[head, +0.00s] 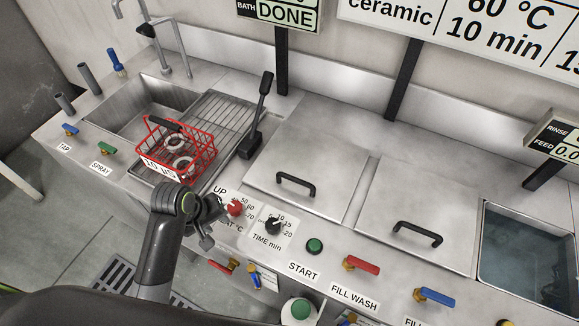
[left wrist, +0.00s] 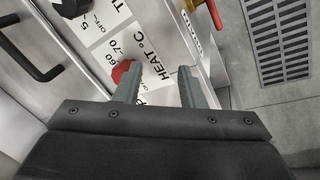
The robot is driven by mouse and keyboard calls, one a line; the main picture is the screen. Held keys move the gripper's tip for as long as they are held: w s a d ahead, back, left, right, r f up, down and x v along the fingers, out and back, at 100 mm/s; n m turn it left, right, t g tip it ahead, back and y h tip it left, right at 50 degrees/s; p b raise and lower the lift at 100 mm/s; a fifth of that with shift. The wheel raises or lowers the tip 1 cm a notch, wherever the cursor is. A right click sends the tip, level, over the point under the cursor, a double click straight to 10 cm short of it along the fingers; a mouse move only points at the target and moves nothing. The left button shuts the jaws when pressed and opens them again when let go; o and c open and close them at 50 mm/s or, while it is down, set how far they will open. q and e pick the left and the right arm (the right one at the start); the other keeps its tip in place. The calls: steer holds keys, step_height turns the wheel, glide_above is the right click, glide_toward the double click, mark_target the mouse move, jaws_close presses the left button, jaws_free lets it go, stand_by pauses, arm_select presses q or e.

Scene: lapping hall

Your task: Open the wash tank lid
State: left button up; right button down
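Two closed, flat steel lids lie on the counter. The left lid (head: 307,155) has a black bar handle (head: 296,184) near its front edge and sits behind the dials. The right lid (head: 420,205) has a similar handle (head: 418,232). No label on either lid names it as the wash tank's. My left gripper (head: 211,222) is left of and in front of the left lid's handle, by the heat dial. In the left wrist view, its two fingers (left wrist: 160,88) are apart with nothing between them; a black handle (left wrist: 35,50) shows at upper left. My right gripper is not in view.
A red wire basket (head: 180,150) stands on the drainer left of the lids. A black lever (head: 257,115) rises by the left lid. The red heat dial (head: 235,208) and time dial (head: 273,226) are near my gripper. An open water tank (head: 525,260) is at right.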

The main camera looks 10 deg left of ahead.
arm_select(q)
steer(key=w+d+r+n+g+h, duration=0.1)
steer(key=w+d+r+n+h, duration=0.15)
steer(key=w+d+r, duration=0.4)
steer(key=w+d+r+n+g+h, duration=0.1)
steer(key=w+d+r+n, duration=0.3)
steer(key=w+r, duration=0.55)
steer(key=b, duration=0.7)
glide_toward(296, 179)
steer(key=x, duration=0.8)
jaws_close()
